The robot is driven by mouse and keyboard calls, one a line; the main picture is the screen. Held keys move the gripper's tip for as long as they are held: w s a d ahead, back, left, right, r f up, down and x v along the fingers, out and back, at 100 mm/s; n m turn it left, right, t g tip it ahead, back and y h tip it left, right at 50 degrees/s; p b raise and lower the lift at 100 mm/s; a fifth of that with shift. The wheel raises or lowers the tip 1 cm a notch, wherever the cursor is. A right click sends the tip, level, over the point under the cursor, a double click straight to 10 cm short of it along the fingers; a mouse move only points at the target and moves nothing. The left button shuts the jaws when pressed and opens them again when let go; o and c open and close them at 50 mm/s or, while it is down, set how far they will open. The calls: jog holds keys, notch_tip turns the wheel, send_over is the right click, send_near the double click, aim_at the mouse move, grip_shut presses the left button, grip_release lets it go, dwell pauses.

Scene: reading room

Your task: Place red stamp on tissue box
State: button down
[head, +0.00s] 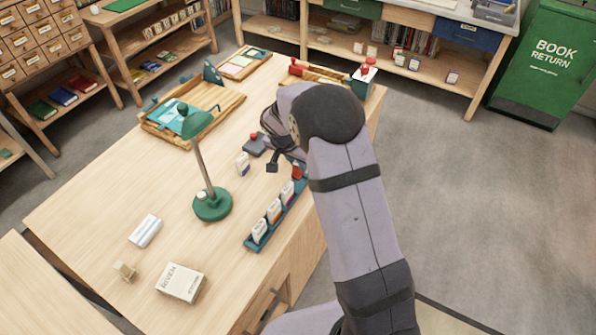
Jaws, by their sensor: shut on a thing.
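My gripper (280,160) is low over the middle of the wooden table, mostly covered by my own arm. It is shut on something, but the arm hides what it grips. A small red-and-white piece (298,172) shows just right of the gripper, at the far end of a teal rack (250,243). A teal box with a white top (359,87) stands at the table's far right corner with a red-topped item on it; it may be the tissue box.
A green lamp (212,205) stands left of the rack, and a small white piece (242,164) is near it. A white-and-blue pack (145,231) and a white box (181,283) lie at the near left. Wooden trays (226,103) occupy the far side.

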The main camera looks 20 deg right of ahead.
jog(key=shift+r+b, duration=0.55)
jog(key=shift+r, duration=2.25)
jog(key=shift+a, duration=0.1)
jog(key=s+a+n+y+b, duration=0.1)
jog(key=s+a+n+b, duration=0.2)
jog(key=a, duration=0.7)
jog(key=n+y+p, duration=0.4)
jog(key=n+y, duration=0.1)
jog(key=n, duration=1)
send_over(145, 229)
jog(key=shift+f, duration=4.4)
